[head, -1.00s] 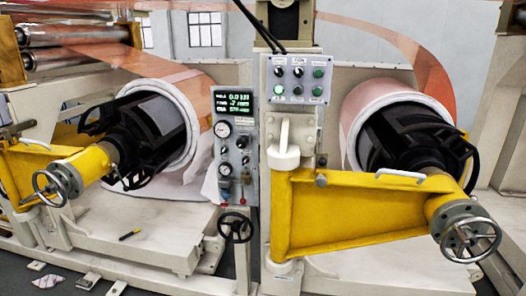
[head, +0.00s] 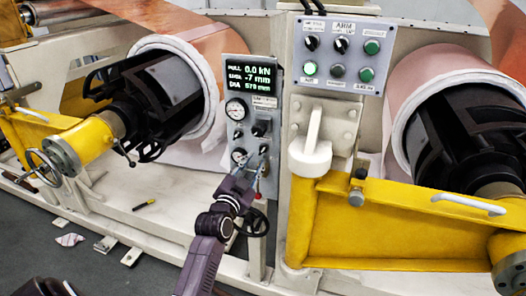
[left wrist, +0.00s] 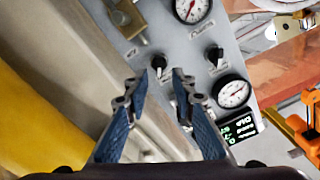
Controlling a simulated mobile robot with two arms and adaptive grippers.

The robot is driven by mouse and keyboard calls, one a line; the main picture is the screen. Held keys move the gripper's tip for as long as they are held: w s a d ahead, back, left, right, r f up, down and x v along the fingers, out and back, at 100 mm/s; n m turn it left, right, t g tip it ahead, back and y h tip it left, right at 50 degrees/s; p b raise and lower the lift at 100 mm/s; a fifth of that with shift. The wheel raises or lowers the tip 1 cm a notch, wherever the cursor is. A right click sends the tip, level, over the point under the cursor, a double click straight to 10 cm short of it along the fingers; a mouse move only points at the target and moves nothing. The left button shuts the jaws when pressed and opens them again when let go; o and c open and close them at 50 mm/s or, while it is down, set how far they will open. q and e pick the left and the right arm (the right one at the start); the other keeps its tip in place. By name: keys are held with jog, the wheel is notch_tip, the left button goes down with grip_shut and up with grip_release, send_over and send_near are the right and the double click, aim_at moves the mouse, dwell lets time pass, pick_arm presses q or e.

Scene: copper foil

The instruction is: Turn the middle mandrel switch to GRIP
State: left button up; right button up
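The grey control panel (head: 253,120) stands between the two copper rolls, with a lit display, two round gauges and several black knobs. My left gripper (head: 250,180) is in front of its lower part. In the left wrist view the panel is turned round. My left gripper (left wrist: 157,85) is open and empty, with its two blue-grey fingers apart. A black rotary switch (left wrist: 159,65) shows just beyond and between the fingertips; I cannot tell whether they touch it. A second black switch (left wrist: 214,55) is to its right. The labels are too small to read. My right gripper is not in view.
A yellow swing arm (head: 400,225) is right of the panel, and another yellow arm (head: 55,135) with a handwheel is at left. A handwheel (head: 252,222) sits below the panel. A red-tipped lever (head: 257,185) is close to my gripper.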

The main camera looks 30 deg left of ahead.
aim_at(261, 153)
pick_arm(q)
jog(key=x, duration=0.5)
jog(key=shift+f, duration=0.1)
jog(key=shift+w, duration=0.4)
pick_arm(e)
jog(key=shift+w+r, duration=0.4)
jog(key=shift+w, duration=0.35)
pick_arm(q)
grip_shut()
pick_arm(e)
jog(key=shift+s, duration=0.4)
